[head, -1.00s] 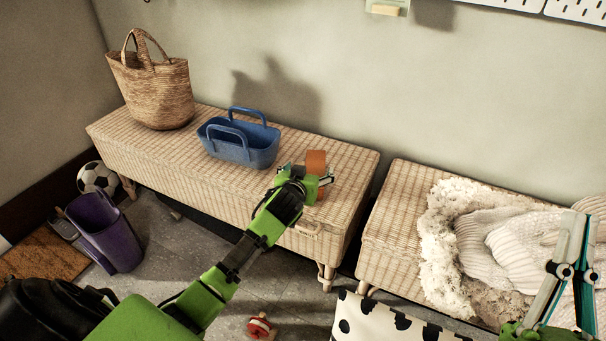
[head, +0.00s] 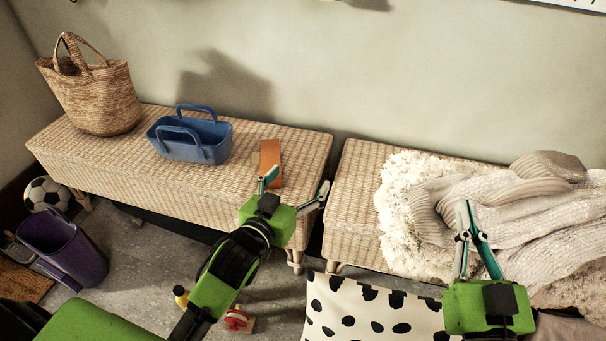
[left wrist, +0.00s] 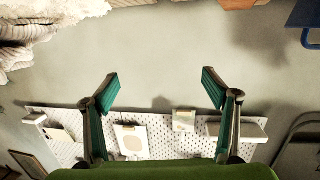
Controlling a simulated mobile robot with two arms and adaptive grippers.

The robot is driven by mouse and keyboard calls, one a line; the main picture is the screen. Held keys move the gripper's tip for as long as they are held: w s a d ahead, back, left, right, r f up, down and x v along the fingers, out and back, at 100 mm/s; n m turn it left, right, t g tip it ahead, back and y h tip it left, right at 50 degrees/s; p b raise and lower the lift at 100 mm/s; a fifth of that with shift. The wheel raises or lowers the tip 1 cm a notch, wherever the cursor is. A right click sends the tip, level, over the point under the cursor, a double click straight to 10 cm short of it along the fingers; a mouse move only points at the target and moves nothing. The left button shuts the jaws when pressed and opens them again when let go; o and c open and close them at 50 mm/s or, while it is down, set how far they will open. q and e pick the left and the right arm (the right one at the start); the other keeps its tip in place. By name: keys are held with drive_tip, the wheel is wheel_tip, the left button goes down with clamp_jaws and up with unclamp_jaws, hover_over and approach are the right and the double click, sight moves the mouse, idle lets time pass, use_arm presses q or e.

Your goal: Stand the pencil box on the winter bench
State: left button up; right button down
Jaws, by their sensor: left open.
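The orange pencil box (head: 271,155) stands upright on the left wicker bench (head: 190,180), near its right end. My left gripper (head: 298,181) is open and empty, in front and to the right of the box. Its left finger overlaps the box's lower part in the head view, and I cannot tell whether they touch. An orange edge shows at the top of the left wrist view (left wrist: 238,3). My right gripper (head: 466,203) is shut and empty in front of the right wicker bench (head: 350,205), which bears a fleece and knitwear (head: 510,205).
A blue caddy (head: 195,150) and a straw bag (head: 100,100) stand left of the box. On the floor are a purple bin (head: 65,245), a football (head: 45,193), a spotted cushion (head: 365,315) and a small red toy (head: 236,320). A gap separates the benches.

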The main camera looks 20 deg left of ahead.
use_arm(q)
drive_tip(key=s+d+r+m+t+h, duration=0.1)
drive_tip(key=s+d+r, duration=0.2)
drive_tip(key=s+r, duration=0.2)
drive_tip(key=s+d+r+m+t+h, duration=0.1)
drive_tip(key=s+d+r+t+h, duration=0.1)
drive_tip(key=r, duration=0.5)
drive_tip(key=s+d, duration=0.1)
drive_tip(key=s, duration=0.1)
drive_tip(key=shift+s+d+r+t+h, duration=0.25)
drive_tip(key=shift+s+d+t+h, duration=0.05)
drive_tip(key=shift+s+d, duration=0.05)
